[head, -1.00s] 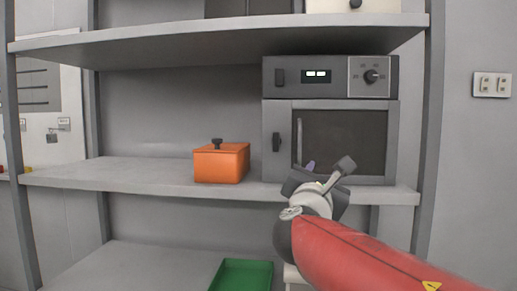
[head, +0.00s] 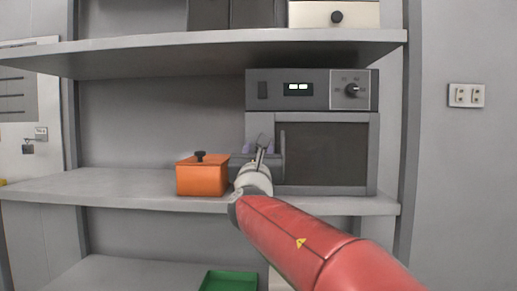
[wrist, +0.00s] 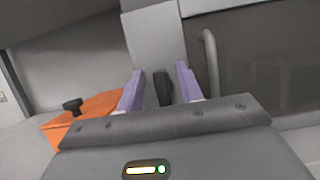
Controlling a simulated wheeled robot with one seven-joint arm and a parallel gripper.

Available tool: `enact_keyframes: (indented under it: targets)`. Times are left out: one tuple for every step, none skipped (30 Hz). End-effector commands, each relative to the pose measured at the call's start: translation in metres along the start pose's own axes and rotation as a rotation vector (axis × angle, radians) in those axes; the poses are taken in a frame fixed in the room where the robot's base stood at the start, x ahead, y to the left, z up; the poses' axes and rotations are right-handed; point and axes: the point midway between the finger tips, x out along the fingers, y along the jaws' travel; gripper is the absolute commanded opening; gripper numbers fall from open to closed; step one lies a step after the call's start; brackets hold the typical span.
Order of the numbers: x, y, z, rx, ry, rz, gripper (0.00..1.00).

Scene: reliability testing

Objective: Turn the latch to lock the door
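The oven (head: 311,89) stands on the middle shelf, with its grey-framed door (head: 325,155) shut. The black latch (wrist: 163,88) on the door's left side stands upright in the wrist view, and my gripper hides it in the head view. My gripper (head: 261,147) is at the left edge of the oven front. In the wrist view its two purple fingers (wrist: 160,75) are open, one on each side of the latch, with a gap visible on both sides. Whether the fingertips reach as deep as the latch is hard to tell.
The vertical door handle (wrist: 211,65) is just right of the fingers. An orange pot (head: 202,178) with a black knob stands close to the left of my gripper. The upper shelf (head: 230,50) runs above the oven. A green tray (head: 229,281) lies below.

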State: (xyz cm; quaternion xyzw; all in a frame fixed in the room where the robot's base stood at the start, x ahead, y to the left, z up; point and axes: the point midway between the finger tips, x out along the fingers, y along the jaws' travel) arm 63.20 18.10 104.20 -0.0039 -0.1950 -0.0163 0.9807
Motion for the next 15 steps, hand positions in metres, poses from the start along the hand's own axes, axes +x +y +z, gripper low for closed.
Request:
enact_keyframes:
  targets:
    - [0.0007,-0.0001,-0.0001,0.000,0.000,0.000,0.36]
    - [0.0007,-0.0001,-0.0002,0.000,0.000,0.000,0.36]
    - [0.0005,-0.0002,-0.0003,0.000,0.000,0.000,0.36]
    - [0.0005,-0.0002,-0.0003,0.000,0.000,0.000,0.36]
    - [0.0004,-0.0003,-0.0003,0.000,0.000,0.000,0.36]
    - [0.0004,-0.0003,-0.0004,0.000,0.000,0.000,0.36]
    - [0.0003,-0.0003,-0.0003,0.000,0.000,0.000,0.32]
    - [0.0003,-0.0003,-0.0004,0.000,0.000,0.000,0.28]
    - [0.0003,-0.0003,-0.0004,0.000,0.000,-0.001,0.23]
    - [0.0003,-0.0003,-0.0003,0.000,0.000,-0.001,0.19]
    - [0.0002,-0.0003,-0.0003,0.001,0.000,-0.001,0.15]
    - [0.0002,-0.0003,-0.0003,0.001,0.000,-0.001,0.10]
    - [0.0002,-0.0003,-0.0003,0.001,0.000,-0.001,0.06]
    - [0.0002,-0.0003,-0.0003,0.001,0.000,-0.001,0.02]
    - [0.0002,-0.0003,-0.0003,0.001,0.000,-0.001,0.00]
